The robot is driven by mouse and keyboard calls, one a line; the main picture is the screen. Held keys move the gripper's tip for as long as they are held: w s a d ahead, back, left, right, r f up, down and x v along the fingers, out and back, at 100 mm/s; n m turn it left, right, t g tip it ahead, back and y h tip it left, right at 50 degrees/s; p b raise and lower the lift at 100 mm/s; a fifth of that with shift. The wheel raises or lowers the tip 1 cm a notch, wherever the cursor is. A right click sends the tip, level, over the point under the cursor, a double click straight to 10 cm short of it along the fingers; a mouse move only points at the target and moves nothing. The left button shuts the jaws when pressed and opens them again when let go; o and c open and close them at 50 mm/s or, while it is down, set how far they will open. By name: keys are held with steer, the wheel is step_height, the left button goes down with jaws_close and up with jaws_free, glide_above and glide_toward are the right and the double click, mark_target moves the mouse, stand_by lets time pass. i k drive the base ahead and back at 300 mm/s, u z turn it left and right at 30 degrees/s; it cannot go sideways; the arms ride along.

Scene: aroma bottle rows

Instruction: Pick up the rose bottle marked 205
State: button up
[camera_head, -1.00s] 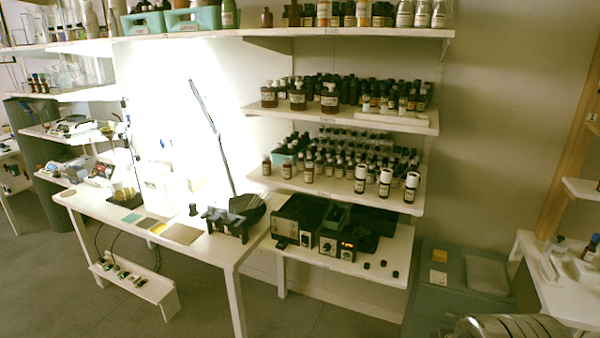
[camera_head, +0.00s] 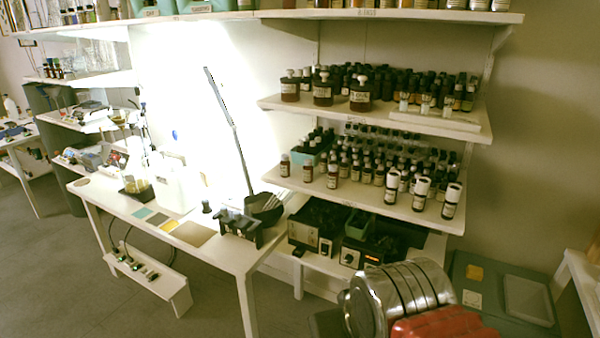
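Many small dark bottles stand in rows on the wall shelves. The middle shelf (camera_head: 390,200) holds several brown bottles with dark caps (camera_head: 333,175) and a few white-capped bottles (camera_head: 421,194) at its right front. The shelf above it (camera_head: 385,122) holds larger brown bottles (camera_head: 323,90) at its left front and dense rows behind. The labels are too small to read, so I cannot tell which bottle is the rose one marked 205. My gripper's fingers do not show. A silver ribbed cylinder with a red part, apparently my arm, is at the bottom right.
A white table (camera_head: 215,250) with a black rack (camera_head: 240,225) stands left of the shelves. Dark electrical devices (camera_head: 315,225) sit on the low shelf. A green-grey cabinet (camera_head: 505,290) is at the lower right. Grey floor (camera_head: 60,275) is open at the lower left.

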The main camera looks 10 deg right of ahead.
mark_target(332, 182)
steer(key=u, duration=0.3)
steer(key=i, duration=1.1)
steer(key=u, duration=0.05)
